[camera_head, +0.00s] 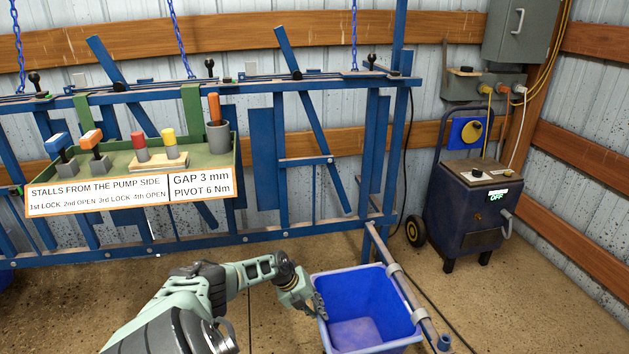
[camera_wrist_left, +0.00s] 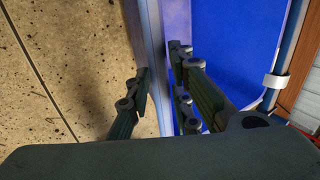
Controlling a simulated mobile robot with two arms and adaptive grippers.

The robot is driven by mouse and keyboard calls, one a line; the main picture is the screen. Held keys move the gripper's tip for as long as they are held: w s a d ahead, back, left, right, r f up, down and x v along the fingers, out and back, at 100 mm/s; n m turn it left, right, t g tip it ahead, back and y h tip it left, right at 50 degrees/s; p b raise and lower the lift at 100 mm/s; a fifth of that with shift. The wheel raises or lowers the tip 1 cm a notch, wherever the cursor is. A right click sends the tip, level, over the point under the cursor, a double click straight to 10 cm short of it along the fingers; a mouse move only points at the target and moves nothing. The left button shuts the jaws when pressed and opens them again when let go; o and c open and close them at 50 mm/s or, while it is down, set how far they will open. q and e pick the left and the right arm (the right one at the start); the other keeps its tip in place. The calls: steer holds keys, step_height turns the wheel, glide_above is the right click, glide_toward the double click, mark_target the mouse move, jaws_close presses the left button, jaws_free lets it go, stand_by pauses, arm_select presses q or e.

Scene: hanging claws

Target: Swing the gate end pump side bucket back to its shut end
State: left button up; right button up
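The blue bucket (camera_head: 375,295) hangs low beside a blue-grey pole (camera_head: 408,292) that runs forward from the foot of the gate frame. Pale clamps sit on the pole along the bucket's right side. My left gripper (camera_head: 312,305) is at the bucket's left rim. In the left wrist view, the fingers (camera_wrist_left: 160,85) straddle the bucket wall (camera_wrist_left: 150,30), one outside and one inside, close together on it. The bucket's blue inside (camera_wrist_left: 235,45) shows there too. My right gripper is not in view.
A blue gate frame (camera_head: 262,140) spans the back, with a green tool tray (camera_head: 215,160) and sign (camera_head: 130,193) at left. A dark wheeled machine (camera_head: 470,205) stands at right, with a cable on the floor. Open concrete (camera_head: 270,260) lies left of the bucket.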

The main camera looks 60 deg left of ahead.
arm_select(q)
steer(key=o, duration=0.4)
steer(key=shift+w+d+r, duration=0.25)
steer(key=shift+w+r, duration=0.05)
steer(key=shift+w, duration=0.2)
steer(key=shift+w+d+r, duration=0.2)
steer(key=shift+w+r, duration=0.05)
steer(key=shift+w, duration=0.25)
steer(key=shift+c, duration=0.2)
steer(key=shift+s+a, duration=0.1)
steer(key=shift+s+a+r, duration=0.25)
steer(key=shift+s+r, duration=0.05)
steer(key=shift+r, duration=0.1)
steer(key=v, duration=1)
steer(key=shift+s+r, duration=0.2)
steer(key=shift+s, duration=0.3)
